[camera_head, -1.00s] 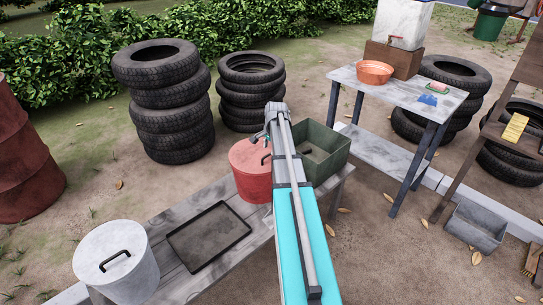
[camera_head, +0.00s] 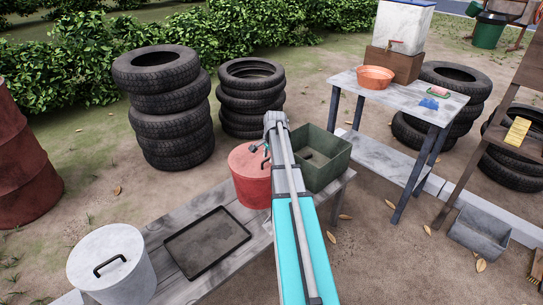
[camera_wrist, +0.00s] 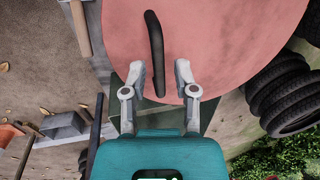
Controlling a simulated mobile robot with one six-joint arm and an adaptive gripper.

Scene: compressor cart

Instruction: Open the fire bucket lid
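The red fire bucket (camera_head: 248,188) stands on the grey wooden bench with its lid (camera_head: 243,159) on. In the wrist view the round pink-red lid (camera_wrist: 215,40) fills the upper middle, with a dark bar handle (camera_wrist: 154,45) on it. My gripper (camera_wrist: 160,73) is open above the lid. Its two grey fingers are on either side of the handle's lower end, with gaps showing on both sides. In the head view my gripper (camera_head: 258,148) is small over the lid, and my arm hides the bucket's right side. Exact height above the lid is unclear.
A green open box (camera_head: 325,165) stands right of the bucket, close to my arm. A black tray (camera_head: 180,243) and a white lidded bucket (camera_head: 110,275) are to the left on the bench (camera_head: 155,228). Tyre stacks (camera_head: 170,110) stand behind.

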